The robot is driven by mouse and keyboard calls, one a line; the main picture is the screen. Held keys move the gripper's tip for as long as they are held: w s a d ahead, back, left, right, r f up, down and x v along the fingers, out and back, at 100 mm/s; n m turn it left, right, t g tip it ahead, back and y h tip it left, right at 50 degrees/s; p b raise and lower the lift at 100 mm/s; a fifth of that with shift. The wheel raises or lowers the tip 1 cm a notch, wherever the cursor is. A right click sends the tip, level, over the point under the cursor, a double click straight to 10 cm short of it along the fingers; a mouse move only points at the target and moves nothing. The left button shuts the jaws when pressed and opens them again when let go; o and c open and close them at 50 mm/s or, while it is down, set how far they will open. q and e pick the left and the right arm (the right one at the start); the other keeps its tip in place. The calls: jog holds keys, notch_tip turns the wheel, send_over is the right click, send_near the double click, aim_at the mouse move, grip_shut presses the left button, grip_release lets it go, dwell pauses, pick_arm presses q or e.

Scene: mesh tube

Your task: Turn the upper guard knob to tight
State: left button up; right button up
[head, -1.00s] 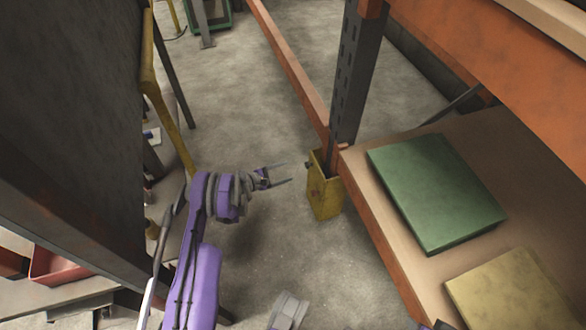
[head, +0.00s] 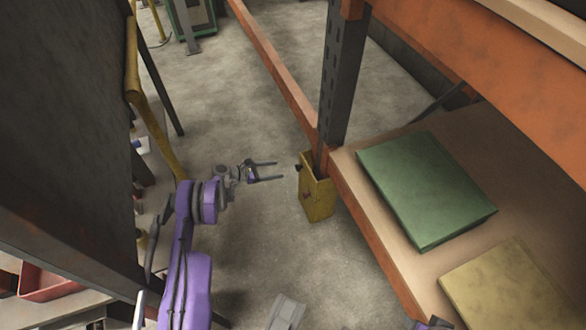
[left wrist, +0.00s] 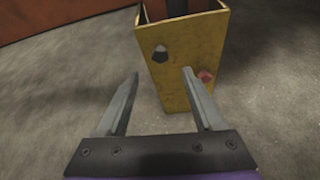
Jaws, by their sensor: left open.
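The yellow post guard (head: 318,202) stands on the floor around the foot of the grey rack post. Its upper knob (head: 299,167) is dark and sticks out near the top of the left face; it also shows in the left wrist view (left wrist: 160,54). A reddish lower knob (head: 306,194) sits further down and shows in the left wrist view (left wrist: 206,77). My left gripper (head: 280,170) is open and empty, left of the guard and apart from the upper knob. In the left wrist view the upper knob appears between the fingertips (left wrist: 160,73).
The rack post (head: 344,85) rises from the guard. An orange-edged shelf at right holds a green box (head: 425,188) and a tan box (head: 510,285). A dark panel (head: 65,120) with a yellow rail (head: 133,60) stands at left. The floor between is clear.

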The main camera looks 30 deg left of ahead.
aim_at(296, 167)
pick_arm(q)
jog(key=b+x, duration=0.2)
jog(key=x, duration=0.8)
grip_shut()
